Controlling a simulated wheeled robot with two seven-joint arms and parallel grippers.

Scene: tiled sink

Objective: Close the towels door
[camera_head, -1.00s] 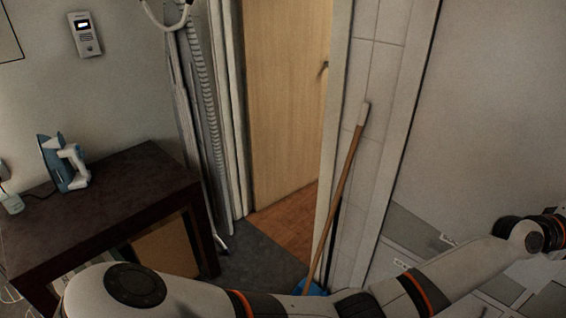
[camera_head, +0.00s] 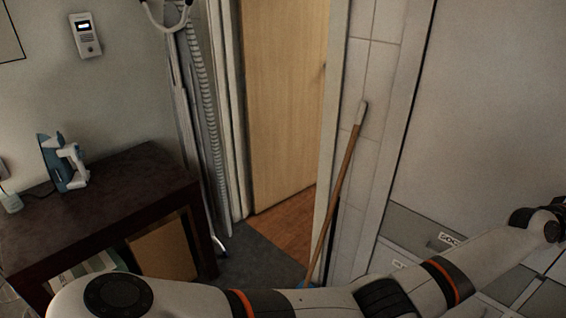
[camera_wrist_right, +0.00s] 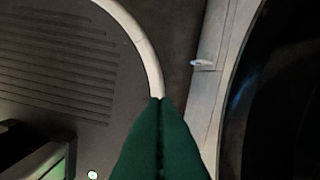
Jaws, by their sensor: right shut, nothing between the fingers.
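I cannot pick out a door marked for towels. A large plain grey panel (camera_head: 490,110) fills the right of the head view, with grey fronts below it, one bearing a white label (camera_head: 450,239). My arm crosses the bottom of the head view from left to right, and its far end leaves at the right edge. Neither gripper shows in the head view. In the right wrist view, my right gripper (camera_wrist_right: 162,102) has its green fingers shut and empty. Past them are a dark grooved surface with a pale curved rim and a pale strip (camera_wrist_right: 215,80) with a small metal piece (camera_wrist_right: 203,65).
A dark table (camera_head: 100,205) with a blue and white iron (camera_head: 62,165) stands at left. A wooden door (camera_head: 285,90) is at the back. A wooden-handled broom (camera_head: 340,185) leans on the tiled pillar (camera_head: 362,90). Dark floor (camera_head: 255,260) lies between table and pillar.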

